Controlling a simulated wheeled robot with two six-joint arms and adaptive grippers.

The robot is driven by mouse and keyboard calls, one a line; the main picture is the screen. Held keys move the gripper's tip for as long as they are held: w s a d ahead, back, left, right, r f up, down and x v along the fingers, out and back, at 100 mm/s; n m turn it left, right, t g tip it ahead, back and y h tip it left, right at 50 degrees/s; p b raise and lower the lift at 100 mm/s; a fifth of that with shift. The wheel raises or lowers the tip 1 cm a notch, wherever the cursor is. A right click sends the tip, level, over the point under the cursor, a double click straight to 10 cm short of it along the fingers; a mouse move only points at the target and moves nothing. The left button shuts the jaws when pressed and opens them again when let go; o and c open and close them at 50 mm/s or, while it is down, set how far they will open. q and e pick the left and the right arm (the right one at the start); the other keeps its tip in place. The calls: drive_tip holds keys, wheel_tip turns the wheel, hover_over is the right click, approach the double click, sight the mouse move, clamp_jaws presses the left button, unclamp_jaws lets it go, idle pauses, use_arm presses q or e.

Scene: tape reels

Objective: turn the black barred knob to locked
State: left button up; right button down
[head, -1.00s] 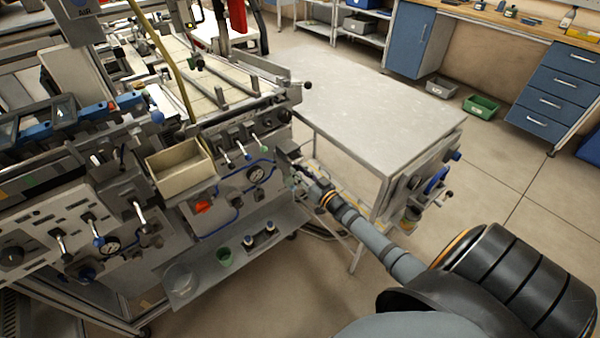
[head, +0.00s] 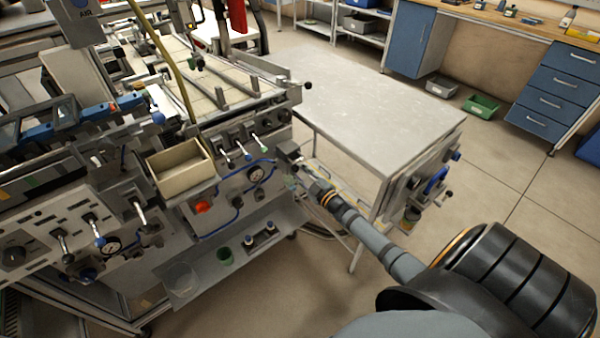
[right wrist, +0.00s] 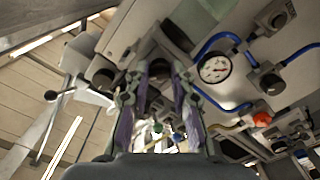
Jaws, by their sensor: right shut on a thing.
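My right gripper (head: 291,181) reaches the right end of the machine's front panel, below a grey block (head: 288,153). In the right wrist view its two fingers (right wrist: 160,88) point up at the panel and are closed on a dark knob (right wrist: 159,68), seen only in part between the fingertips. I take this for the black barred knob. Its bar's angle and any locked mark are hidden or too small to read. In the head view the fingers hide the knob. My left gripper is not in view.
A pressure gauge (head: 256,175) with blue hoses, a red knob (head: 203,207) and several levers (head: 239,147) are on the panel left of the gripper. A shelf (head: 215,272) with cups juts out below. A grey table (head: 375,105) stands to the right.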

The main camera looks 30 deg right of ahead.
drive_tip(key=shift+n, duration=3.8)
drive_tip(key=shift+f, duration=0.1)
drive_tip(key=c, duration=1.1)
unclamp_jaws()
drive_tip(key=shift+c, duration=0.2)
drive_tip(key=s+d, duration=0.1)
drive_tip(key=s, duration=1.1)
